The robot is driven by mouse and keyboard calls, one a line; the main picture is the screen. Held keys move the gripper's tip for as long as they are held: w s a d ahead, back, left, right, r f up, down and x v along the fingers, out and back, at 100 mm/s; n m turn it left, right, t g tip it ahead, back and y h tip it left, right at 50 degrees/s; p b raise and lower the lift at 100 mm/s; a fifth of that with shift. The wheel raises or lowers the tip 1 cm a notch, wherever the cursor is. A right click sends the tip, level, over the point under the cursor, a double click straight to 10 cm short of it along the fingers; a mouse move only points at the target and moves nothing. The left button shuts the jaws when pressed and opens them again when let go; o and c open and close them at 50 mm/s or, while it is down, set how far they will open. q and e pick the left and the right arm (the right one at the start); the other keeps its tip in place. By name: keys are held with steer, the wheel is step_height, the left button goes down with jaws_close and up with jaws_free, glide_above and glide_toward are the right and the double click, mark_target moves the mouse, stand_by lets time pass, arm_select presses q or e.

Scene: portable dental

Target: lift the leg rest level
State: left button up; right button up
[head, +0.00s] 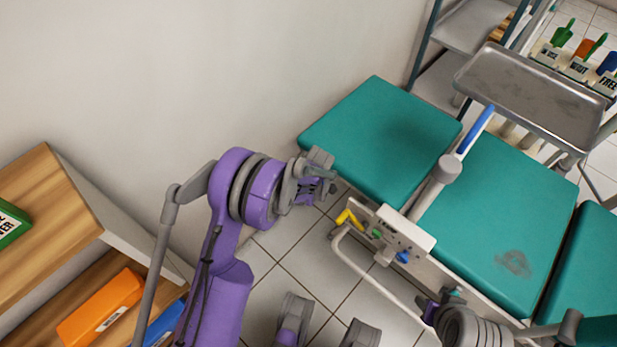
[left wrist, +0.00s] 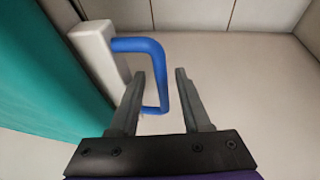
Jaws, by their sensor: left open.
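The leg rest (head: 380,140) is the teal pad at the wall end of the chair; its exact tilt is hard to judge from above. My left gripper (head: 318,183) is at its front left corner. In the left wrist view the leg rest is the teal surface (left wrist: 45,75) at left, with a pale block (left wrist: 95,55) carrying a blue loop handle (left wrist: 138,44). The open left fingers (left wrist: 160,76) stand either side of the handle's outer bar, not clamped on it. My right gripper (head: 438,310) is by the chair's side rail; its jaws are unclear.
The teal seat (head: 500,215) adjoins the leg rest. A panel with yellow, green and blue levers (head: 392,232) and a bent rail (head: 370,275) are at the chair's near side. A metal tray (head: 535,95) overhangs the far side. A wooden shelf (head: 50,215) stands left.

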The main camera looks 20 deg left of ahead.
arm_select(q)
steer(key=p+v, duration=0.2)
steer(key=v, duration=0.9)
arm_select(e)
step_height(320, 180, up, 3)
steer(key=shift+s+f, duration=0.1)
steer(key=shift+s, duration=0.05)
arm_select(q)
steer(key=s+r+m+h, duration=0.1)
steer(key=s+r+m, duration=0.6)
steer(key=s+r, duration=0.65)
steer(key=s+d+r+m+t+h, duration=0.15)
steer(key=s+m, duration=0.55)
steer(key=s, duration=0.8)
step_height(320, 180, up, 19)
steer(key=w+p, duration=0.1)
steer(key=p, duration=1.6)
steer(key=shift+w+d, duration=0.4)
arm_select(e)
step_height(320, 180, up, 19)
steer(key=w+t, duration=0.1)
steer(key=w, duration=0.1)
steer(key=shift+r, duration=0.2)
arm_select(q)
steer(key=shift+s+f+t, duration=0.1)
steer(key=shift+t, duration=0.15)
arm_select(e)
steer(key=shift+s, duration=0.15)
